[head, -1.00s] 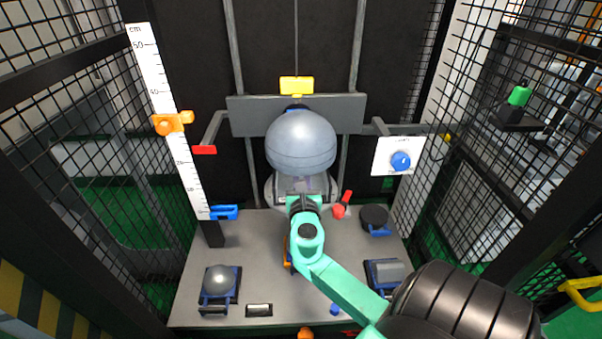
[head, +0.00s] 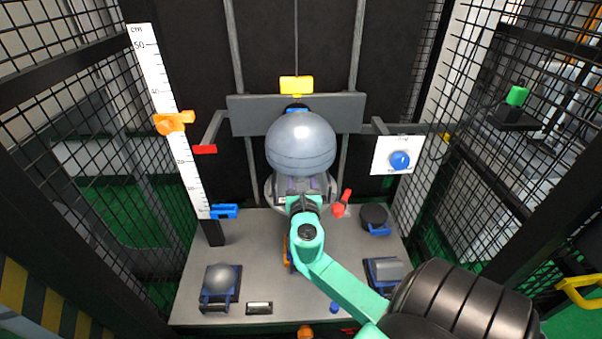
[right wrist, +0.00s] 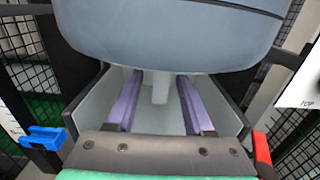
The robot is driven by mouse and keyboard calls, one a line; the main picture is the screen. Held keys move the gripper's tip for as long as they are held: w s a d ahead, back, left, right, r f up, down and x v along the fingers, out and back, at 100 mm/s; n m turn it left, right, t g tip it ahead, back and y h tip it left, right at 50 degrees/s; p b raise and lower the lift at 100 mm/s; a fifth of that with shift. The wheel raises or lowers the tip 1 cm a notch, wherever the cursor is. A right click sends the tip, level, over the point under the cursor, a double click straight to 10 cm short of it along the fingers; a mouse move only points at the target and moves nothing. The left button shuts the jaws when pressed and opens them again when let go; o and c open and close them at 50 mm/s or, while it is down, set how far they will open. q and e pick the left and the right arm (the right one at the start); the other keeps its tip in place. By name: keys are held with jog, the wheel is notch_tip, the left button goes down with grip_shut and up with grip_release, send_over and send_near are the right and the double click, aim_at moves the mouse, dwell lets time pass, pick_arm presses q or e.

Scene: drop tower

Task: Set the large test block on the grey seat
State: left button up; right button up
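My right gripper (head: 302,182) is low at the back of the bench, under a large blue-grey rounded body (head: 300,143). In the right wrist view its two purple fingers (right wrist: 159,78) are apart, with no object clearly clasped. A pale grey base (head: 271,190) shows around the gripper; it may be the grey seat. In the right wrist view a pale grey surface with raised sides (right wrist: 95,105) and a short upright post (right wrist: 160,88) lies beyond and between the fingers. I cannot tell which piece is the large test block. My left gripper is out of view.
The rounded body fills the space above my right gripper. A grey dome (head: 218,277), black disc (head: 374,215) and grey block (head: 387,269) stand in blue holders. A red handle (head: 343,203) is just right of the gripper. Mesh walls enclose both sides.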

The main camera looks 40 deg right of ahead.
jog(key=shift+f, duration=0.3)
jog(key=shift+s+a, duration=0.25)
jog(key=b+v, duration=0.2)
jog(key=v, duration=1.1)
jog(key=shift+s+a+r, duration=0.1)
jog(key=shift+s+r, duration=0.05)
jog(key=shift+s+a, duration=0.15)
